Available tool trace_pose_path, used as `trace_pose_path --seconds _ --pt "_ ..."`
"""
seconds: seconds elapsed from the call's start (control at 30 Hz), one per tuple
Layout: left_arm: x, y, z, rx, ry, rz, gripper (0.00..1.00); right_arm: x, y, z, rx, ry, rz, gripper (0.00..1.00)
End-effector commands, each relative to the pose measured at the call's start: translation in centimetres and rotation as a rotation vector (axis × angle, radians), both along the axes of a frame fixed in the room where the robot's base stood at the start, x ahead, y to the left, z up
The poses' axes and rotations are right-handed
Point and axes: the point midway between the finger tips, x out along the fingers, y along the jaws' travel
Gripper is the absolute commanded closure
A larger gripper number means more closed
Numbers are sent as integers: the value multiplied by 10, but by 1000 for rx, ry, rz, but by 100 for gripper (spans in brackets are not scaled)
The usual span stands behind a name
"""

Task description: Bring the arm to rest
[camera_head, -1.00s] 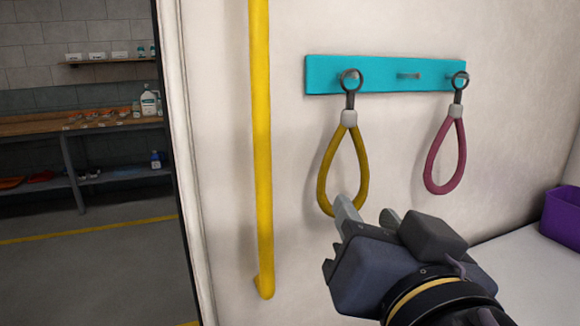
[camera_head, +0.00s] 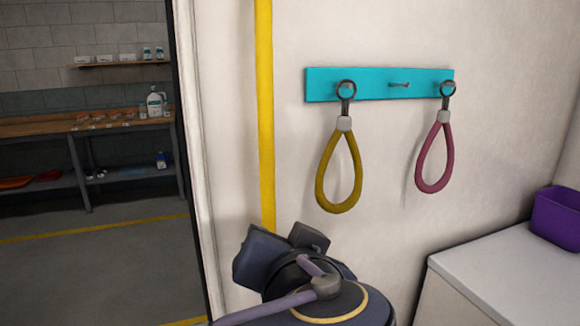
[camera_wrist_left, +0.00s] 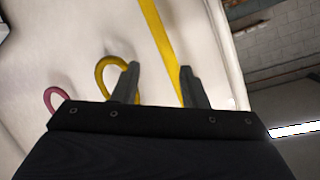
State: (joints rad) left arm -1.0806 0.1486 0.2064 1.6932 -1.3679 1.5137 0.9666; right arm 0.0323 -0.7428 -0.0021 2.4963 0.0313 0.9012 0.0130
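My left gripper (camera_head: 280,245) is low in the head view, in front of the wall and beside the lower part of the yellow pole; its fingertips are hidden there. In the left wrist view its two fingers (camera_wrist_left: 160,88) stand apart with nothing held between them. A yellow loop lead (camera_head: 338,185) hangs by its ring from the left hook of a teal rack (camera_head: 375,84), up and right of the gripper and clear of it. A pink loop lead (camera_head: 434,165) hangs from the right hook. The middle hook is bare. My right gripper is in neither view.
The yellow pole (camera_head: 265,120) runs down the wall close to the gripper. A white counter (camera_head: 500,270) with a purple bin (camera_head: 558,217) stands at the right. A doorway at the left opens onto a workbench (camera_head: 60,127) and open floor.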

Motion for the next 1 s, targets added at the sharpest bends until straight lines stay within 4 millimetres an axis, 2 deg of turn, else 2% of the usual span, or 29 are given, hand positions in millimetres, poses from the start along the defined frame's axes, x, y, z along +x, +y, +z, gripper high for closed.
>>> trace_pose_path --seconds 0.03,0.1,0.17,0.23,0.33,0.4,0.43,0.5,0.63,0.8,1.0 --pt "6 19 -5 5 50 18 60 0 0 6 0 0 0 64" --pt "12 44 -21 14 137 33 60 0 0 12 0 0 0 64" --pt "15 70 -37 12 226 47 60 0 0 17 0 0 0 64" --pt "13 106 -60 -6 353 65 60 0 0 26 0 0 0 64" --pt "-10 163 -103 -102 570 83 60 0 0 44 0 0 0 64" --pt "-39 191 -133 -227 702 82 60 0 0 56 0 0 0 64" --pt "-52 198 -143 -289 742 79 60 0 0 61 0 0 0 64" --pt "-78 206 -162 -438 799 74 60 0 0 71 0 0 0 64" --pt "-110 204 -179 -676 795 73 60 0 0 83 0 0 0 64" --pt "-122 198 -185 -834 740 81 60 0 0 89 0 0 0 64" --pt "-123 196 -187 -856 730 79 60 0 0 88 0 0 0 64"
